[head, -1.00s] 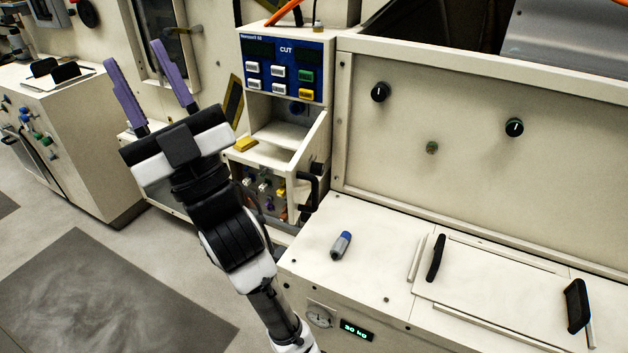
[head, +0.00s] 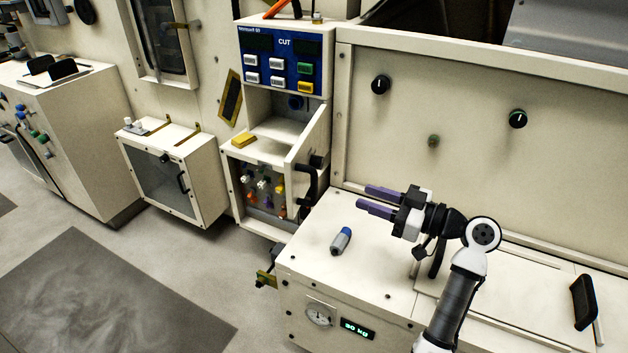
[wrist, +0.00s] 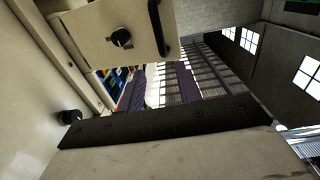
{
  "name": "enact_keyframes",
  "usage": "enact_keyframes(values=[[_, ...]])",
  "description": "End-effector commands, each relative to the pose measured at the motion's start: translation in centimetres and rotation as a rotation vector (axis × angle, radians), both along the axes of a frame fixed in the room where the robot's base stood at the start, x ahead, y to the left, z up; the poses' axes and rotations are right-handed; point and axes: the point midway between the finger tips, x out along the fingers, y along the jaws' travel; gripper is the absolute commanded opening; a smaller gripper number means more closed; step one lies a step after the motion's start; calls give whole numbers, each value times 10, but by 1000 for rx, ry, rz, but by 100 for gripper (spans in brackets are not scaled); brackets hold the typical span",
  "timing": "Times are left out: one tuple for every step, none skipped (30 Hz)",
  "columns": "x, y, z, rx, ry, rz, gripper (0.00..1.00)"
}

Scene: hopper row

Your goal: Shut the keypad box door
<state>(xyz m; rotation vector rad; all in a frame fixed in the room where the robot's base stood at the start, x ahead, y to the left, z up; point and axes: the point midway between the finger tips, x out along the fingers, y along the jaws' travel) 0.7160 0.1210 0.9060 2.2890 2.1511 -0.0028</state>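The keypad box (head: 284,62) stands in the middle of the head view, with a blue panel of white, green and yellow buttons. Its door (head: 309,140) appears swung out, seen nearly edge-on at the right of the open compartment below the panel, with a black handle (head: 308,185). In the wrist view a pale panel (wrist: 95,35) with a black knob and black handle fills the top left; I take it to be the door. My gripper (head: 363,197) is right of the door, apart from it, purple fingers pointing left, parted and empty.
A blue-and-grey marker (head: 341,241) lies on the bench top below my gripper. A yellow block (head: 244,140) sits on the ledge left of the open compartment. A closed cabinet (head: 165,175) is further left. A panel with knobs (head: 470,120) rises behind my arm.

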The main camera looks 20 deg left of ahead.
Motion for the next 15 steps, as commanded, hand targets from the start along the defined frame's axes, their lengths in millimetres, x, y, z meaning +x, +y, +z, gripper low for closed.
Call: enact_keyframes(values=[[-1,2,1,3,-2,8,35],[-1,4,1,3,-2,10,35],[-1,8,1,3,-2,11,35],[-1,12,1,2,-1,11,35],[-1,16,1,2,-1,11,35],[-1,23,2,3,0,11,35],[-1,29,2,2,0,12,35],[0,35,3,2,1,12,35],[0,44,3,2,1,11,35],[1,51,3,2,1,12,35],[1,58,3,3,0,11,35],[2,66,3,2,0,11,35],[2,73,3,2,0,10,35],[2,80,3,2,1,11,35],[3,88,3,3,1,10,35]])
